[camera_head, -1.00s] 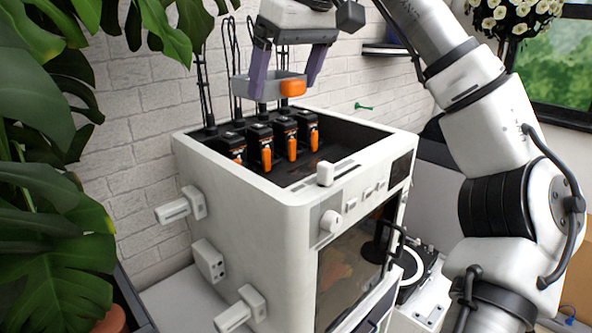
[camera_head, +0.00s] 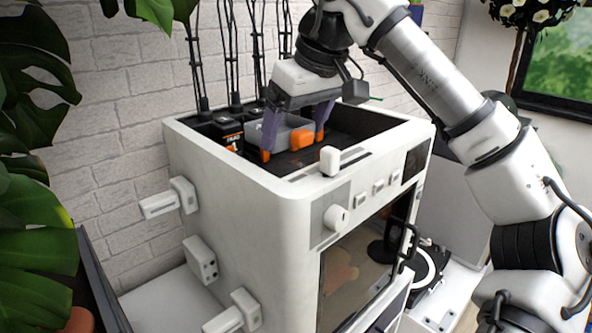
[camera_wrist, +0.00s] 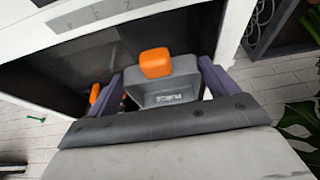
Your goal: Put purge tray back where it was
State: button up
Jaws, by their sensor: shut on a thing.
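The purge tray (camera_head: 281,134) is a small grey box with an orange tab on its front. My gripper (camera_head: 295,130), with purple fingers, is shut on it, one finger at each side. It holds the tray inside the open top of the white printer (camera_head: 250,195), near the row of black toolheads. In the wrist view the tray (camera_wrist: 165,90) shows lettering on its grey face, and the orange tab is at its upper edge. Whether the tray touches anything below cannot be told; its underside is hidden.
The printer's rim and a white knob (camera_head: 330,160) are close in front. The right part of the top opening looks clear. Plant leaves (camera_head: 35,230) fill the left side.

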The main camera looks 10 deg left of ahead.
jog(key=shift+f+p, duration=0.35)
jog(key=shift+f, duration=3.15)
jog(key=shift+f, duration=0.15)
jog(key=o, duration=0.8)
jog(key=b+v, duration=0.1)
jog(key=v, duration=1.1)
jog(key=shift+w, duration=0.1)
